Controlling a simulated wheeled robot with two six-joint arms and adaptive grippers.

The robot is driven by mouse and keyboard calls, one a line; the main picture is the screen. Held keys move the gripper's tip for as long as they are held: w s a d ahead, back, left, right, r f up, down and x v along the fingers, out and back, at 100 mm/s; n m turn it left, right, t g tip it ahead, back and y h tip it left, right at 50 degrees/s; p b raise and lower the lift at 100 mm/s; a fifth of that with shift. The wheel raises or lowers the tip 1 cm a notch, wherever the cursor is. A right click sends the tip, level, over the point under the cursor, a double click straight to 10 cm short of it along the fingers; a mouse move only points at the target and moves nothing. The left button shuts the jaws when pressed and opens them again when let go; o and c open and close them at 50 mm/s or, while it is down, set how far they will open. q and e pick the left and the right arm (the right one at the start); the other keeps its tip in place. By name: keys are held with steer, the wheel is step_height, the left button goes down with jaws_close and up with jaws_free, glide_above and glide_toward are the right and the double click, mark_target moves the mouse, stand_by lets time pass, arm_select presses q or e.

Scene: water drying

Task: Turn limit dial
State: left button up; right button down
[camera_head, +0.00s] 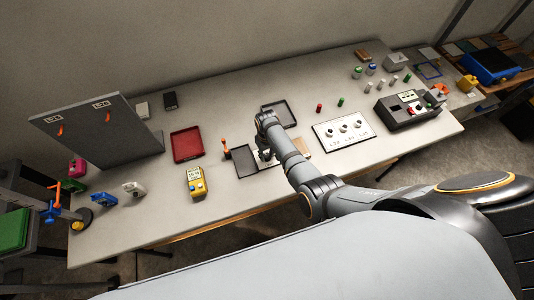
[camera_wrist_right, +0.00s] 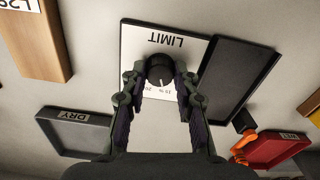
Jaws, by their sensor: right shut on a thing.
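The limit dial (camera_wrist_right: 159,72) is a black round knob with a white pointer mark. It sits on a white plate marked LIMIT (camera_wrist_right: 190,48), with small scale numbers, upside down in the right wrist view. My right gripper (camera_wrist_right: 160,80) is shut on the dial, one finger on each side of it. In the head view my right gripper (camera_head: 265,154) is over the plate (camera_head: 268,164) near the middle of the table, and the arm and gripper hide the dial. My left gripper is not in view.
A dark tray (camera_wrist_right: 240,75) lies beside the plate. A grey DRY tray (camera_wrist_right: 75,130) and a red tray (camera_head: 187,144) are nearby. A yellow meter (camera_head: 196,182) stands left, and a white panel with several knobs (camera_head: 343,132) lies right. A tall grey board (camera_head: 95,135) stands at left.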

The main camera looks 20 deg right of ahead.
mark_target(267, 156)
steer(key=c, duration=1)
jaws_free()
steer(key=shift+r, duration=0.15)
step_height(267, 156, up, 12)
steer(key=shift+f, duration=0.15)
